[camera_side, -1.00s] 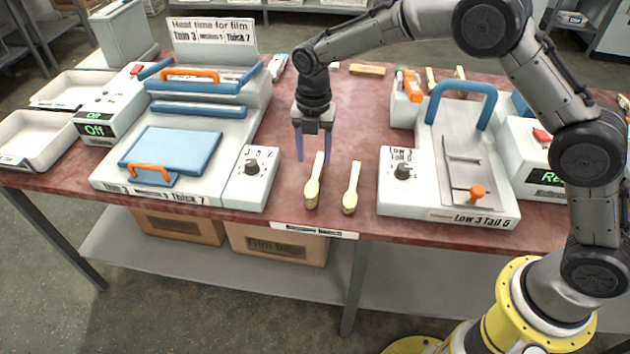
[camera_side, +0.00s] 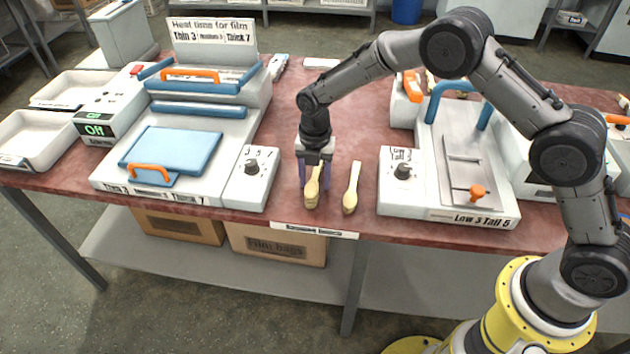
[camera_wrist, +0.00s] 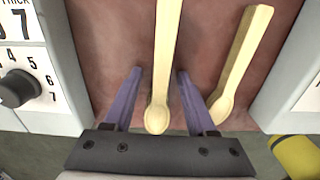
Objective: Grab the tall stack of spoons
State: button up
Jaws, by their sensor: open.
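Two stacks of pale wooden spoons lie on the red table between the two machines. The left spoon stack (camera_side: 312,194) looks slightly thicker at its bowl end, and its handle end is partly hidden by my gripper. The right spoon stack (camera_side: 352,188) lies just beside it, apart from the gripper. My gripper (camera_side: 315,185) is open and low, with its purple fingers on either side of the left stack. In the wrist view, the left stack (camera_wrist: 160,90) passes between the fingertips (camera_wrist: 157,72), and the right stack (camera_wrist: 236,65) is outside the right finger.
A white dial box (camera_side: 252,178) with the blue-lidded sealer (camera_side: 175,150) stands to the left. Another dial box (camera_side: 400,182) and the press (camera_side: 465,165) with a blue handle stand to the right. The table's front edge is close.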

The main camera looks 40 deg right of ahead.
grip_shut()
jog(key=shift+r, duration=0.1)
dwell(0.3)
